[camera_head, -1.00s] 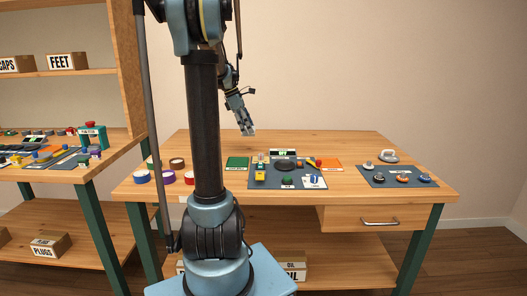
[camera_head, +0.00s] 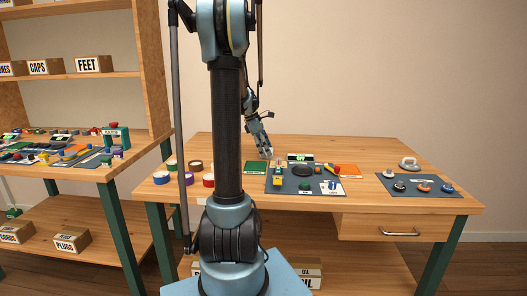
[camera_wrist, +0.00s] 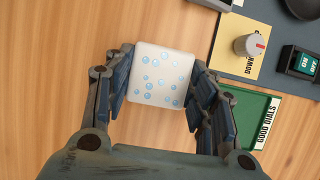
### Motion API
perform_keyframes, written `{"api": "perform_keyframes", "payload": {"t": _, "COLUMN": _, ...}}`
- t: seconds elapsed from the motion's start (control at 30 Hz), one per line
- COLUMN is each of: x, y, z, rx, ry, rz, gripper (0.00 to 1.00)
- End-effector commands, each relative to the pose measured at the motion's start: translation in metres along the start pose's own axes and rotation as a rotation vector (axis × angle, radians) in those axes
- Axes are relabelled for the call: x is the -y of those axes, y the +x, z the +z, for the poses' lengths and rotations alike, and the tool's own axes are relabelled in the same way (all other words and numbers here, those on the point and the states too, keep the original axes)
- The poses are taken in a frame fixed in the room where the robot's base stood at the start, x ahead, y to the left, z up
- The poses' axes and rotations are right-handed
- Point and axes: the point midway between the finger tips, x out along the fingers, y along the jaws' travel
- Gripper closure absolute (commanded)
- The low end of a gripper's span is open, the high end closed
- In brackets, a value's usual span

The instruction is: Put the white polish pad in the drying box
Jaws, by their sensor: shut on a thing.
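My gripper (camera_wrist: 163,80) is shut on a white square pad with light blue bubble dots (camera_wrist: 160,75), which sits between the two fingers in the wrist view. In the head view my gripper (camera_head: 266,153) points down over the back part of the table, near the green tray (camera_head: 256,168); the pad is too small there to make out clearly. The green tray (camera_wrist: 256,112), labelled "GOOD DIALS", lies to the right of the pad in the wrist view. I cannot make out a drying box in either view.
A dark mat with dials and buttons (camera_head: 285,189) lies right of the gripper. An orange tray (camera_head: 350,171) lies beyond it. Another mat with dials (camera_head: 407,190) is at the right. Bare wood shows under the pad.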

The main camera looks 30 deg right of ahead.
Motion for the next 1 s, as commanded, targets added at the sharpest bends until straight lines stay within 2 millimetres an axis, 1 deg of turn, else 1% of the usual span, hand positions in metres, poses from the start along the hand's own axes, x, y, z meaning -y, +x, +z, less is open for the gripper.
{"api": "perform_keyframes", "payload": {"t": 0.1, "x": 0.000, "y": 0.002, "z": -0.001, "rx": 0.000, "ry": 0.000, "rz": 0.000, "gripper": 0.73}}
{"api": "perform_keyframes", "payload": {"t": 0.13, "x": 0.000, "y": 0.002, "z": -0.001, "rx": 0.000, "ry": 0.000, "rz": 0.000, "gripper": 0.42}}
{"api": "perform_keyframes", "payload": {"t": 0.2, "x": 0.000, "y": 0.001, "z": -0.001, "rx": 0.000, "ry": -0.001, "rz": 0.000, "gripper": 0.29}}
{"api": "perform_keyframes", "payload": {"t": 0.53, "x": 0.000, "y": 0.001, "z": -0.002, "rx": 0.000, "ry": -0.002, "rz": 0.001, "gripper": 0.29}}
{"api": "perform_keyframes", "payload": {"t": 0.67, "x": 0.000, "y": -0.005, "z": -0.001, "rx": 0.000, "ry": -0.002, "rz": 0.001, "gripper": 0.29}}
{"api": "perform_keyframes", "payload": {"t": 0.77, "x": 0.000, "y": -0.017, "z": -0.002, "rx": 0.000, "ry": -0.004, "rz": 0.002, "gripper": 0.29}}
{"api": "perform_keyframes", "payload": {"t": 1.0, "x": 0.001, "y": -0.062, "z": -0.002, "rx": 0.000, "ry": -0.004, "rz": 0.001, "gripper": 0.29}}
